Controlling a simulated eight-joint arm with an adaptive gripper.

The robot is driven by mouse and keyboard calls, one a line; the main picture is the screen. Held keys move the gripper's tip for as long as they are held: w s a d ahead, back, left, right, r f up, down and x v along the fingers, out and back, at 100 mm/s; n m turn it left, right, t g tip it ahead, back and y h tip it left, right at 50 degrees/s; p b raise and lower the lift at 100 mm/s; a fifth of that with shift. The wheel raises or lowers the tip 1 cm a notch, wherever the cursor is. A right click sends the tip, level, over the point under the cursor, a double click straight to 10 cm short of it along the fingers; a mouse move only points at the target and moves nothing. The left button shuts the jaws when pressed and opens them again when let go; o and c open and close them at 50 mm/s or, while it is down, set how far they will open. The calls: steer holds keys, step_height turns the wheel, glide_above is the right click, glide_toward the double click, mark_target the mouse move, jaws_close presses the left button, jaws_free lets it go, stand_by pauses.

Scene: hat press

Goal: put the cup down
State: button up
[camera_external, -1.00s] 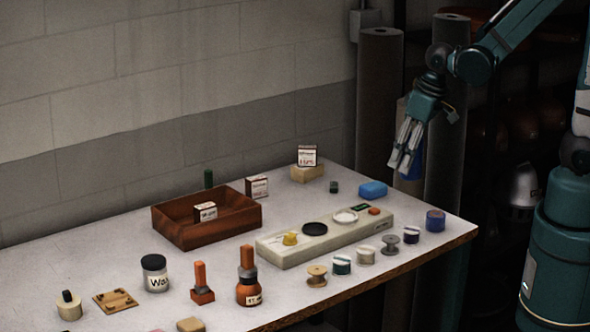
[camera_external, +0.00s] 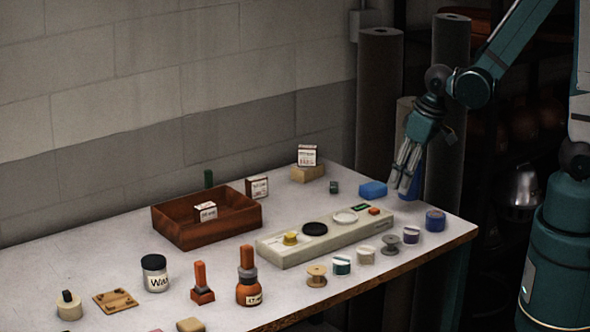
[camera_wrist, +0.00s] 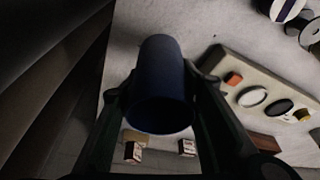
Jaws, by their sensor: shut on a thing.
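The cup is dark blue and round. In the wrist view the cup (camera_wrist: 162,85) sits between the two fingers of my gripper (camera_wrist: 163,95), with its dark open mouth toward the camera. In the external view my gripper (camera_external: 404,180) is low over the right back part of the table, and a blue strip of the cup (camera_external: 416,186) shows beside the fingers. The fingers are shut on the cup. Whether its base touches the table cannot be told.
A wooden tray (camera_external: 180,237) stands further left. The table's right edge is close.

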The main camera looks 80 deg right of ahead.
steer(key=shift+f+b, duration=0.55)
steer(key=shift+f, duration=1.5)
steer(key=shift+f, duration=0.15)
steer(key=o, duration=0.9)
steer(key=shift+r, duration=0.25)
steer(key=shift+p+v, duration=1.55)
steer(key=shift+v, duration=4.35)
steer(key=shift+a, duration=0.1)
